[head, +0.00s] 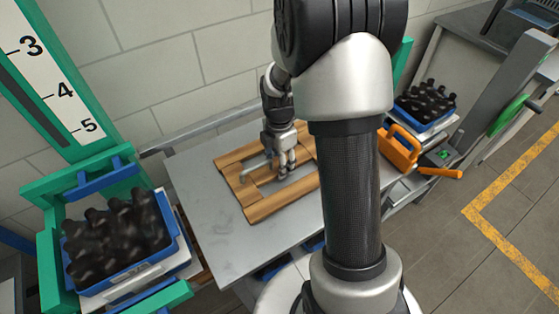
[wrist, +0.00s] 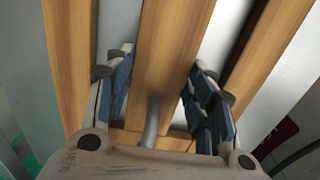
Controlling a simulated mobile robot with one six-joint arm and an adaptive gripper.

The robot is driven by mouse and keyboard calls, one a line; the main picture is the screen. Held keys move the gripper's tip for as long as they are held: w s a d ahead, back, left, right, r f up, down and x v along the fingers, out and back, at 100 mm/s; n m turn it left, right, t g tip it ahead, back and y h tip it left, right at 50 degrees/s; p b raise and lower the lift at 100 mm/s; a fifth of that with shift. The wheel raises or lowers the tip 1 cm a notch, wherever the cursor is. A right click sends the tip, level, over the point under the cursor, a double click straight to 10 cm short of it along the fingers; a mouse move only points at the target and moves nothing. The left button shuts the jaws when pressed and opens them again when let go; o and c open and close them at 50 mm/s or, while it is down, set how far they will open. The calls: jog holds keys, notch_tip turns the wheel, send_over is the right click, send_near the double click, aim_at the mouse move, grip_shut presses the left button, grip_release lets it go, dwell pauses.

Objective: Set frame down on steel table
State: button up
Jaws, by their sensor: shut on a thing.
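The wooden frame (head: 270,206) is a flat rectangle of light planks with a middle slat. In the head view it lies over the steel table (head: 202,236), level with the top; whether it touches or hovers just above I cannot tell. My gripper (head: 283,168) comes down on it from above, near its middle. In the wrist view my gripper (wrist: 158,98) has its blue-padded fingers on both sides of the middle slat (wrist: 165,62), shut on the frame. A curved grey metal handle or rod (wrist: 152,120) shows between the fingers. My arm hides part of the frame's right side.
A blue crate of dark bottles (head: 122,238) stands in a green rack at the left. Another bottle crate (head: 425,105) is at the right behind an orange tool-like object (head: 399,146). The table's front left is bare. A block wall (head: 165,60) is behind.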

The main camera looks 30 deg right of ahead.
jog(key=shift+f, duration=0.1)
jog(key=o, duration=1.4)
jog(key=shift+o, duration=0.2)
jog(key=s+a+r+m+t+p, duration=0.1)
jog(key=s+a+r+m+p, duration=0.1)
jog(key=r, duration=0.8)
jog(key=s+a+r+m+p, duration=0.1)
jog(key=a+r+m+p, duration=0.1)
jog(key=r, duration=0.7)
jog(key=s+a+r+m+t, duration=0.1)
jog(key=s+a+r+m, duration=0.3)
jog(key=s+m, duration=0.3)
jog(key=s+a+r+m+t, duration=0.2)
jog(key=s+a+r+m, duration=0.1)
jog(key=s+m, duration=0.4)
jog(key=s+a, duration=0.1)
jog(key=s, duration=0.1)
jog(key=shift+s+r+t, duration=0.3)
jog(key=shift+s+r, duration=0.05)
jog(key=shift+r, duration=0.05)
